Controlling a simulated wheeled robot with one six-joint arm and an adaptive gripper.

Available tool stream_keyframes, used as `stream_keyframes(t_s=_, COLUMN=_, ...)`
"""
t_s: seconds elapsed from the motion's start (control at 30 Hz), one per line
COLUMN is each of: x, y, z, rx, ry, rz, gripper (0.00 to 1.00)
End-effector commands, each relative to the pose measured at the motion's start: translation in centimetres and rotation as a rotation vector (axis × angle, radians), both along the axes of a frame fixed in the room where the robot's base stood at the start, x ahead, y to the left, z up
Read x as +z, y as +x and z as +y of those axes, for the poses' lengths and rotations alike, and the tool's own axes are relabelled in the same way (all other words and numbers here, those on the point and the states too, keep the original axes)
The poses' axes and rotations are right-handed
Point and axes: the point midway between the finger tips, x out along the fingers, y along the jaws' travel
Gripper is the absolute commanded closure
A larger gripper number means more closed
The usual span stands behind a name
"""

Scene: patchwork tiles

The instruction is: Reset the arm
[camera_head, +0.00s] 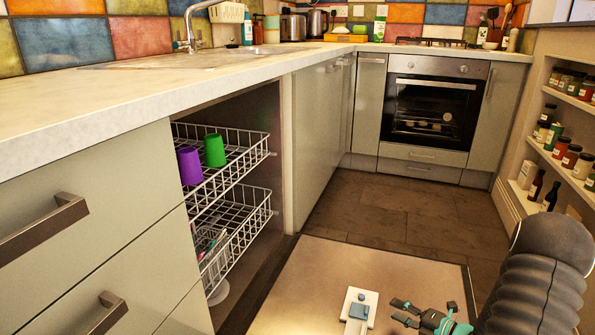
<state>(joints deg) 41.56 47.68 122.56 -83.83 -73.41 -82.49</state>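My gripper (396,310), dark grey with teal parts, is low in the view, right of centre. Its two fingers point left with a gap between them, and nothing shows between them. It looks open and empty. My thick dark grey arm (540,270) fills the lower right corner, and the part linking it to the gripper is partly cut off by the bottom edge.
An open cabinet at left holds wire racks (232,205) with a purple cup (189,166) and a green cup (214,150). Shelves of jars (560,146) stand at right. The oven (430,112) is shut. Brown floor tiles (390,215) ahead are clear.

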Motion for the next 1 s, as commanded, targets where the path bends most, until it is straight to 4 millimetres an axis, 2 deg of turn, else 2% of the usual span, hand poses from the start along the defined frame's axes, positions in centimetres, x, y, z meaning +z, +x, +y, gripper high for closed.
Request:
stream_keyframes(t_s=0.03, x=2.1, y=1.2, z=-0.1, rx=-0.037, ry=-0.034, rz=0.029, gripper=0.62)
stream_keyframes(t_s=0.2, x=7.1, y=4.0, z=-1.1, rx=-0.224, ry=-0.097, rz=0.152, gripper=0.62)
stream_keyframes(t_s=0.33, x=11.5, y=5.2, z=-1.7, rx=-0.385, ry=-0.104, rz=0.226, gripper=0.62)
stream_keyframes(t_s=0.47, x=16.1, y=5.4, z=-1.9, rx=-0.556, ry=-0.078, rz=0.287, gripper=0.62)
stream_keyframes(t_s=0.63, x=22.0, y=4.2, z=-1.6, rx=-0.777, ry=0.009, rz=0.357, gripper=0.62)
stream_keyframes(t_s=0.77, x=26.2, y=2.2, z=-0.8, rx=-0.938, ry=0.111, rz=0.409, gripper=0.62)
stream_keyframes(t_s=1.0, x=32.5, y=-3.6, z=1.9, rx=-1.196, ry=0.361, rz=0.52, gripper=0.62)
